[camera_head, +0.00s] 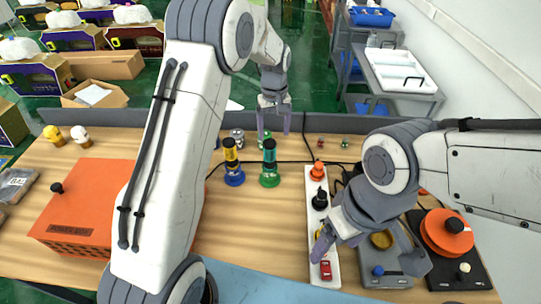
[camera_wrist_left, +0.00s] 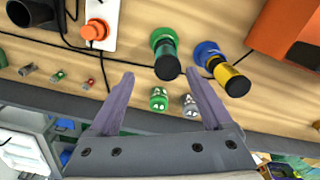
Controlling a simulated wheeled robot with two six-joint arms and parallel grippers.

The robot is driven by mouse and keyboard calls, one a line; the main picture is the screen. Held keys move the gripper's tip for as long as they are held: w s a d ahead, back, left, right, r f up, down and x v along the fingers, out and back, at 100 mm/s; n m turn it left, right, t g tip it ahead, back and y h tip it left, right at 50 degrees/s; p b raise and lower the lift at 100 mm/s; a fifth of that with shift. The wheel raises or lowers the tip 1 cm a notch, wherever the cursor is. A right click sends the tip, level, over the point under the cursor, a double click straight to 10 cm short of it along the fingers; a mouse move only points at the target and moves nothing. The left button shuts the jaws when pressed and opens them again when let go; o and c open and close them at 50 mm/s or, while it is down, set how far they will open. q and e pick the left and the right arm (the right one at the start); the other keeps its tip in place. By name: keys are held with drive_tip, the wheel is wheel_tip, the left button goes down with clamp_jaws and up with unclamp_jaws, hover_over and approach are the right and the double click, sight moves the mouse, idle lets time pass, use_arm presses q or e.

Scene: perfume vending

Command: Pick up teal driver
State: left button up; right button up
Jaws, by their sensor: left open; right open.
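The teal driver (camera_head: 269,158) stands upright on the table on a round green base, with a teal body and a dark top. In the left wrist view the teal driver (camera_wrist_left: 165,52) shows between and just beyond the fingertips. My left gripper (camera_head: 273,122) is open and empty, above and behind the driver, and its fingers also show in the left wrist view (camera_wrist_left: 158,76). A yellow driver (camera_head: 231,158) on a blue base stands just left of the teal one. My right gripper (camera_head: 362,242) is open at the lower right, over the white strip and grey box.
An orange power box (camera_head: 90,205) is at the left. A white power strip (camera_head: 318,220) with plugs lies at the right, near a grey device (camera_head: 385,268). Small green and grey robot-like figures (camera_wrist_left: 159,98) lie near the table's back edge. A black cable runs behind the drivers.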

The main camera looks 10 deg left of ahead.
sight(272, 142)
use_arm(q)
drive_tip(key=f, duration=0.1)
drive_tip(key=f+p, duration=0.1)
drive_tip(key=f, duration=0.3)
drive_tip(key=shift+w+a+f+p, duration=0.2)
drive_tip(key=shift+w+a+p, duration=0.1)
drive_tip(key=shift+a+p, duration=0.1)
drive_tip(key=f+p, duration=0.2)
drive_tip(key=f, duration=0.1)
drive_tip(key=f+p, duration=0.1)
drive_tip(key=shift+s+a+f, duration=0.3)
drive_tip(key=shift+f, duration=0.5)
drive_tip(key=shift+w, duration=0.1)
clamp_jaws()
